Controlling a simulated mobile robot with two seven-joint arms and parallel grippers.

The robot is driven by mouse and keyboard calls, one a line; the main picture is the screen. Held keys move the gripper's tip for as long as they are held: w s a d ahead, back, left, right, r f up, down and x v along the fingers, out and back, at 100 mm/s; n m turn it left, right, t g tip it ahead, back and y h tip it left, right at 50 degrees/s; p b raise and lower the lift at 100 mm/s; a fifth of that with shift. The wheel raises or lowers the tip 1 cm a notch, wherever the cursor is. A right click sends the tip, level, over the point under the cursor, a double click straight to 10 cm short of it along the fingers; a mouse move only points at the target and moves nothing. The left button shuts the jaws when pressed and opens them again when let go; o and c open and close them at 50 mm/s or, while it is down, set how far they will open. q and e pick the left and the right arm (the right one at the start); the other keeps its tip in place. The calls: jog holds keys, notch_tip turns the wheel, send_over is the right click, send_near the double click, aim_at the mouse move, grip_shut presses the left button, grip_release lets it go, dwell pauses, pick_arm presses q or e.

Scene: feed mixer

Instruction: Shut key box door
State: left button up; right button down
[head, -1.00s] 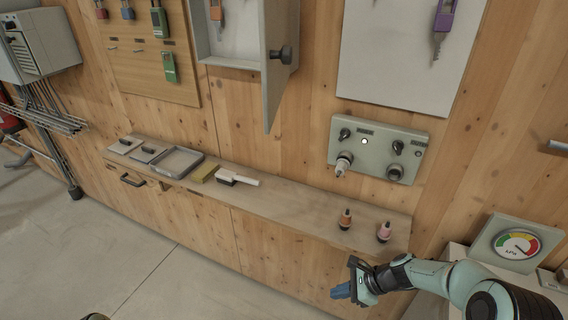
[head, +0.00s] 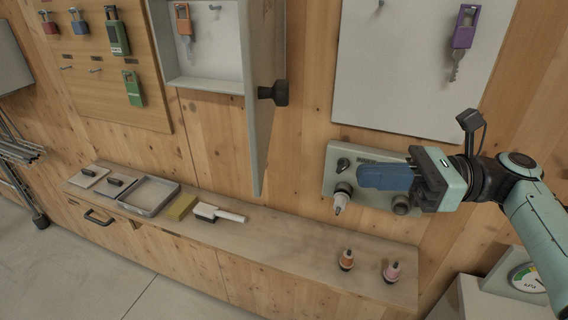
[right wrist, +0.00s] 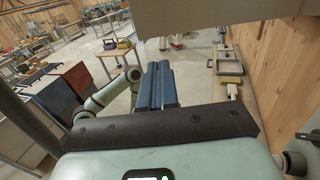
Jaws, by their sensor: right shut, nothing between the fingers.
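The key box (head: 205,84) is a grey wall box, and a key with an orange head hangs inside it. My right gripper (head: 362,177) is to the right of the door and lower than the knob, apart from both. Its blue fingers point left and are closed together with nothing between them. They also show in the right wrist view (right wrist: 160,85). My left gripper is not in view.
A control panel (head: 332,165) is behind my right gripper. A white board (head: 400,100) with a purple key hangs above it. The shelf (head: 270,245) below carries trays, a sponge, a brush and two small bottles. A padlock board (head: 150,95) hangs at left.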

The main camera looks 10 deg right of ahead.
jog(key=x, duration=1.3)
jog(key=shift+f, duration=0.1)
